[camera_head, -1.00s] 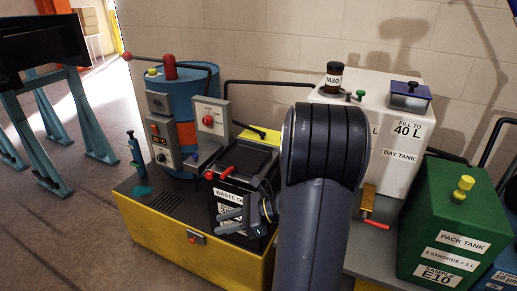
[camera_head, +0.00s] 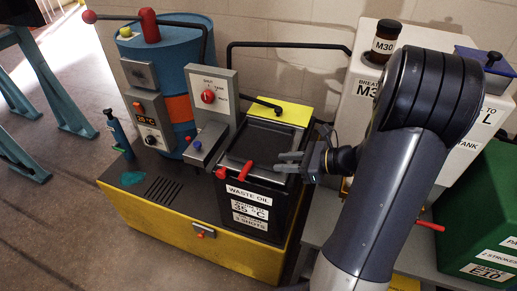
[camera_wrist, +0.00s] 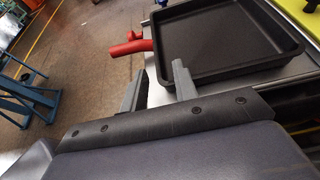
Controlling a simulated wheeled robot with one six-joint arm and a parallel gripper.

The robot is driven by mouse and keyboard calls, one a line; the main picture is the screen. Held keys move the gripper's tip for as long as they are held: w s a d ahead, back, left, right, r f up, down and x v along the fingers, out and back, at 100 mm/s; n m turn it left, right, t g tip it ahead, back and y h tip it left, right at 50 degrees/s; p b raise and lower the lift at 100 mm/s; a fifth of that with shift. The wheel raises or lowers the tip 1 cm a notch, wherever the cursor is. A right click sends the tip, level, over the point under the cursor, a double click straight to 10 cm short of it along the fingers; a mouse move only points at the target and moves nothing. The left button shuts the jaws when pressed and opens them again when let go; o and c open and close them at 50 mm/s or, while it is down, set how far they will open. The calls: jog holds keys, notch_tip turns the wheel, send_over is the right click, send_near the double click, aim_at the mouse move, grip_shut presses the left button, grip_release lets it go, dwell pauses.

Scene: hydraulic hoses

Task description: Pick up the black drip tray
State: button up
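The black drip tray (camera_head: 262,137) lies on top of the dark waste oil box. In the wrist view the tray (camera_wrist: 222,38) is at the upper right, shallow, raised-rimmed and empty. A red handle (camera_wrist: 130,48) is at its left side; whether it belongs to the tray or the box I cannot tell. My gripper (camera_head: 279,162) is by the tray's front right in the head view.
The waste oil box (camera_head: 253,213) stands on a yellow-sided base (camera_head: 200,238). A blue drum (camera_head: 180,70) and a grey switch panel (camera_head: 212,100) rise to the left. A white tank (camera_head: 357,85) stands behind my arm, and a green tank (camera_head: 480,225) is at the right.

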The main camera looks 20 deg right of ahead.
aim_at(257, 151)
jog(key=shift+x, duration=3.1)
jog(key=shift+s+a, duration=0.1)
jog(key=shift+c, duration=0.6)
grip_shut()
